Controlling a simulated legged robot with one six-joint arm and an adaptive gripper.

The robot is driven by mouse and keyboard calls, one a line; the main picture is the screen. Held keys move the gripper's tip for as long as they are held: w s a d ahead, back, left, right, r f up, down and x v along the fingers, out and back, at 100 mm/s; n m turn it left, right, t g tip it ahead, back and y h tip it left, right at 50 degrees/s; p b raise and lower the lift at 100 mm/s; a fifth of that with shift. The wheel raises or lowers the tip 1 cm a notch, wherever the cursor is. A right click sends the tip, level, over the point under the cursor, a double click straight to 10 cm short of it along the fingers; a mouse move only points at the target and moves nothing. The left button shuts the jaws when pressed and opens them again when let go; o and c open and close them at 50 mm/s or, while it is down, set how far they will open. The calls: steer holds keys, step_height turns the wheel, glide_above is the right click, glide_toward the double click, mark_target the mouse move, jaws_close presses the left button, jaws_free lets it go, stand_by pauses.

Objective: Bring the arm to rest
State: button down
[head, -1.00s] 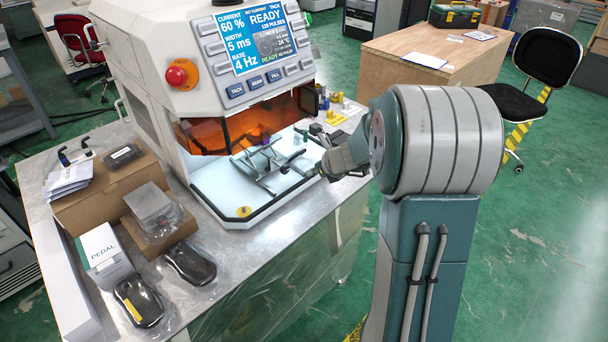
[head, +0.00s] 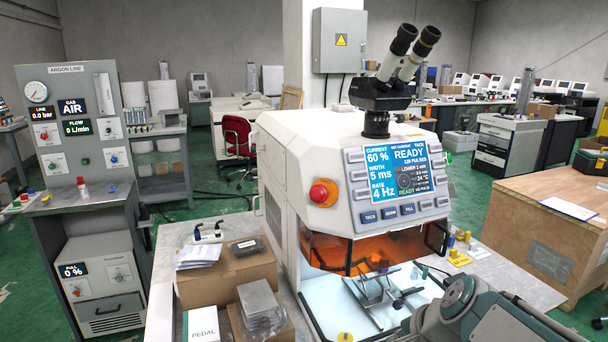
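My arm (head: 462,302) shows at the lower right, in front of the welding machine (head: 290,180). Its wrist end points left toward the machine's open, lit chamber. My gripper (head: 399,331) is small and dark at the bottom edge, and its fingers cannot be made out. I cannot tell whether it is open or shut, or holds anything. A metal fixture (head: 372,287) stands on the white chamber floor, left of the wrist. The machine's screen (head: 400,172) reads READY.
A cardboard box (head: 225,283) and a PEDAL box (head: 201,325) crowd the bench left of the machine. A microscope (head: 378,95) tops the machine. An argon panel (head: 75,120) stands at the left. A wooden crate table (head: 545,235) is at the right, with green floor between.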

steer(key=s+r+n+h, duration=0.1)
steer(key=s+n+h, duration=0.2)
steer(key=s+n, duration=1)
steer(key=shift+s+a+r, duration=0.15)
steer(key=shift+r, duration=0.2)
